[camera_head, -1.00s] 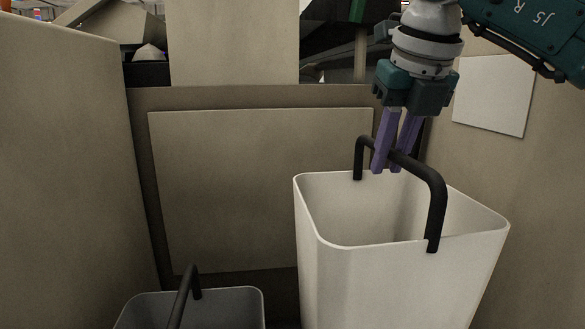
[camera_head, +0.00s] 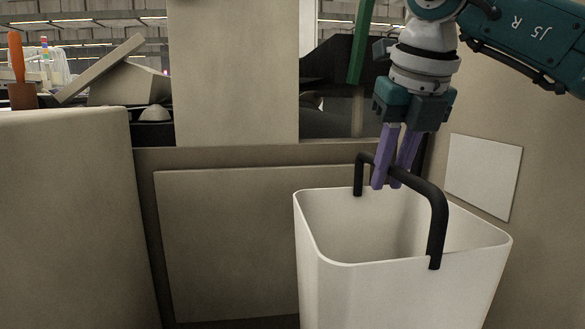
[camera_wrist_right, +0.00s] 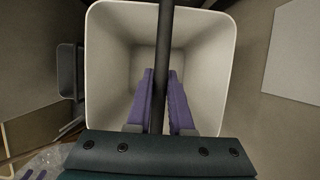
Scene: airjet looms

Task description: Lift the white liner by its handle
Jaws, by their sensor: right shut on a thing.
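The white liner (camera_head: 400,297) is a tall, open-topped bin in the lower right of the head view. It looks upright and empty inside. Its black handle (camera_head: 437,218) arches over the opening. My right gripper (camera_head: 387,184) points down and is shut on the handle, with purple fingers on either side of the bar. In the right wrist view the handle (camera_wrist_right: 166,45) runs between the fingers (camera_wrist_right: 161,85), above the liner's open inside (camera_wrist_right: 200,60). The liner's bottom is outside the head view.
A beige panel (camera_head: 225,245) stands behind the liner, and a beige wall (camera_head: 65,220) is at the left. A wall with a pale plate (camera_head: 484,176) is close on the right. In the right wrist view a grey bin (camera_wrist_right: 67,72) stands left of the liner.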

